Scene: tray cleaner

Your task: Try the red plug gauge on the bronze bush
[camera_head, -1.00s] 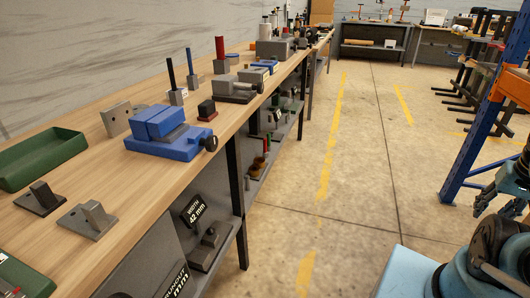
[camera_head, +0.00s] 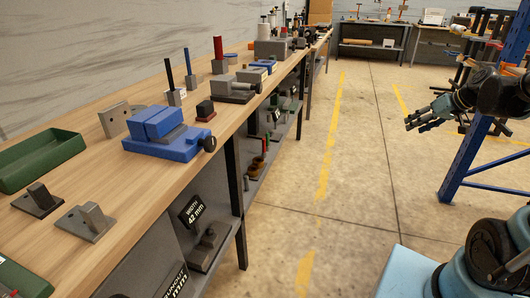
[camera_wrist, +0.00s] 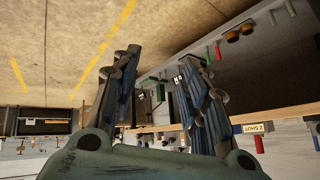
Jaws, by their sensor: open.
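My gripper (camera_head: 418,118) is in the air above the floor, right of the bench. It is open and empty, its fingers pointing left. In the wrist view its two spread fingers (camera_wrist: 158,62) frame the bench side. A slim red piece (camera_head: 267,144) stands on the shelf under the bench, perhaps a plug gauge; it also shows in the wrist view (camera_wrist: 217,51). Beside it are bronze-coloured round pieces (camera_head: 256,164), seen as two in the wrist view (camera_wrist: 233,36). A taller red post (camera_head: 219,48) stands in a grey block on the bench top. I cannot tell which red piece is the gauge.
The bench (camera_head: 110,180) carries a blue vise (camera_head: 170,135), a green tray (camera_head: 40,160) and several blocks. A blue rack post (camera_head: 468,155) stands near my arm. The floor (camera_head: 340,170) between bench and rack is clear.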

